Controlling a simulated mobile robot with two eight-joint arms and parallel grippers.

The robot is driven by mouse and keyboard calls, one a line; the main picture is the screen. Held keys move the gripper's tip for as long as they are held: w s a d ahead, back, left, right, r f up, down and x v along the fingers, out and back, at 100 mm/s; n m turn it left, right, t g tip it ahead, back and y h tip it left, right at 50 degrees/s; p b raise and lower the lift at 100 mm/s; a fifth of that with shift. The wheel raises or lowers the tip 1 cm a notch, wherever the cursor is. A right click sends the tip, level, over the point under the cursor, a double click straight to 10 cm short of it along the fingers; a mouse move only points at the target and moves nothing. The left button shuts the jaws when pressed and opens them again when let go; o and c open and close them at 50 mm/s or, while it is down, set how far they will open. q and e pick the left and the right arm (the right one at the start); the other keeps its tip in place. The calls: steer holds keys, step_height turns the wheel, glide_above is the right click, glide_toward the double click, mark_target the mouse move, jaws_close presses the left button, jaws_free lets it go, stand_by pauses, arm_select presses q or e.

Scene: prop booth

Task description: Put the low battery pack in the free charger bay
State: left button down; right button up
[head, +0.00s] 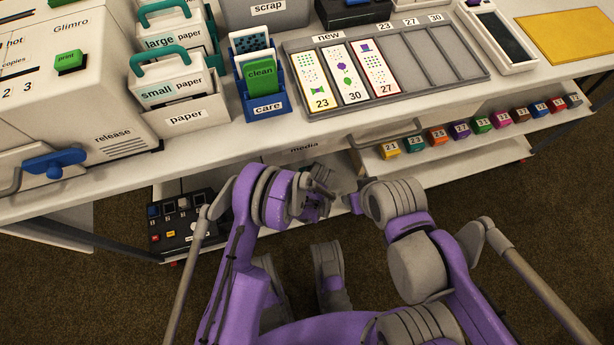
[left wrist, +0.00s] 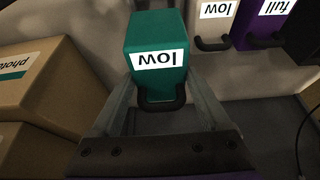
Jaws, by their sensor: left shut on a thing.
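A teal battery pack (left wrist: 157,55) with a white label reading "low", upside down in the picture, is in the left wrist view. My left gripper (left wrist: 163,95) is shut on it, with one finger on each side and the pack's black handle towards my wrist. Beyond it stand a pale pack (left wrist: 213,22) labelled "low" and a purple pack (left wrist: 268,25) labelled "full". A dark block (left wrist: 303,35) is cut off at the right edge. No free bay can be made out.
Brown boxes (left wrist: 38,85), one reading "photo", stand left in the left wrist view. A cable (left wrist: 299,135) hangs at right. In the head view, a dark panel (head: 187,222) sits low under the counter (head: 220,140). The counter holds a tray (head: 395,103) of cards.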

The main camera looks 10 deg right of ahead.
arm_select(q)
steer(key=shift+w+d, duration=0.1)
steer(key=shift+w, duration=0.05)
steer(key=shift+f, duration=0.35)
steer(key=shift+f+b, duration=1.15)
steer(key=shift+f, duration=0.8)
steer(key=shift+f, duration=0.25)
steer(key=shift+f+b, duration=1.05)
steer(key=shift+b, duration=0.05)
steer(key=shift+f+b, duration=0.3)
steer(key=shift+f, duration=0.7)
steer(key=shift+f, duration=0.15)
